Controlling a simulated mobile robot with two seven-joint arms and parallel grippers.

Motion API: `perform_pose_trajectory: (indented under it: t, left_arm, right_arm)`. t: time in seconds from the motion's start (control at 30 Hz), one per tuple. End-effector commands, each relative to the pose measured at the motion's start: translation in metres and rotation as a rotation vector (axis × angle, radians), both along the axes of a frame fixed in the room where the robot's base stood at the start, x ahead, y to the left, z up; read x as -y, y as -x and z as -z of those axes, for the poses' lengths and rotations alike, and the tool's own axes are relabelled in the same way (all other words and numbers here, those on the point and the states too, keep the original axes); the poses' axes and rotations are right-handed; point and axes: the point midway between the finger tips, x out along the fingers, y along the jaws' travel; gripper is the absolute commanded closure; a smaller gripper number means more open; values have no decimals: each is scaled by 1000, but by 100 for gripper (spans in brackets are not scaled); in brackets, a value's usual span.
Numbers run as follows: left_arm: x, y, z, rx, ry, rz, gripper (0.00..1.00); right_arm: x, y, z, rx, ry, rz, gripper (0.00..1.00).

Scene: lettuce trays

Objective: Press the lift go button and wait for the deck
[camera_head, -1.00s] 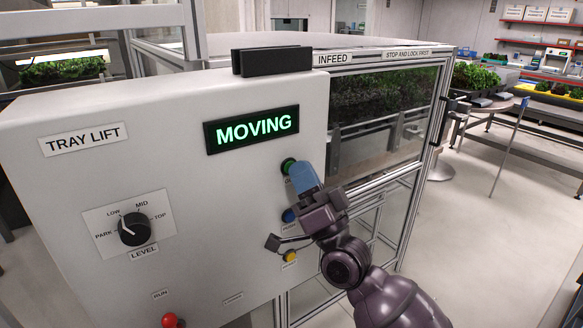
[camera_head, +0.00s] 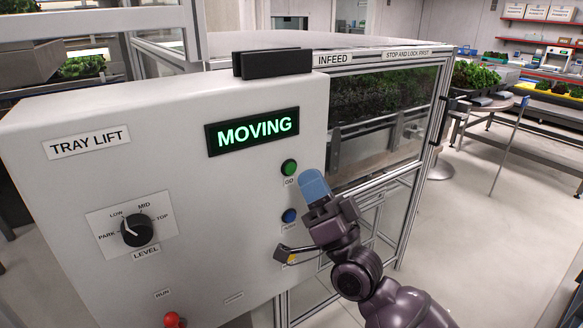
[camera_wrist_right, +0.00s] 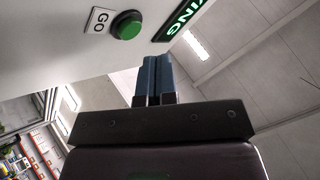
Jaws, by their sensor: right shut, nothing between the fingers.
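The green GO button (camera_head: 289,168) is on the right part of the white TRAY LIFT panel (camera_head: 70,220); it also shows in the right wrist view (camera_wrist_right: 126,26). My right gripper (camera_head: 312,182) is shut and empty, its blue fingertips just right of and below the button, apart from it. In the right wrist view its fingers (camera_wrist_right: 154,68) point past the button. The display (camera_head: 252,131) reads MOVING in green. The level knob (camera_head: 136,230) points toward LOW. My left gripper is not in view. The deck cannot be clearly made out.
A blue button (camera_head: 289,216) sits below GO, and a yellow one (camera_head: 291,259) lies lower, partly behind my wrist. A red knob (camera_head: 173,320) is at the lower edge. The framed infeed (camera_head: 385,115) is right of the panel. Open floor (camera_head: 480,240) lies at right.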

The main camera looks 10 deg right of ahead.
Motion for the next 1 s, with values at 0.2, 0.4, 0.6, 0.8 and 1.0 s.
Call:
perform_pose_trajectory:
  t: [0.2, 0.4, 0.6, 0.8, 1.0]
  left_arm:
    - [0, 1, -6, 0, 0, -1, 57]
    - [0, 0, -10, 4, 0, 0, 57]
    - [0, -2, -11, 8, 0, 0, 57]
    - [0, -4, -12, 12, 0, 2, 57]
    - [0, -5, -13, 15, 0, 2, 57]
  right_arm:
    - [6, 18, -1, 0, 1, 1, 100]
    - [11, 32, -1, 1, 1, 0, 100]
    - [13, 37, 0, 0, 0, 0, 100]
    - [13, 37, 0, 0, 0, 0, 100]
    - [13, 36, 0, 0, 0, 0, 100]
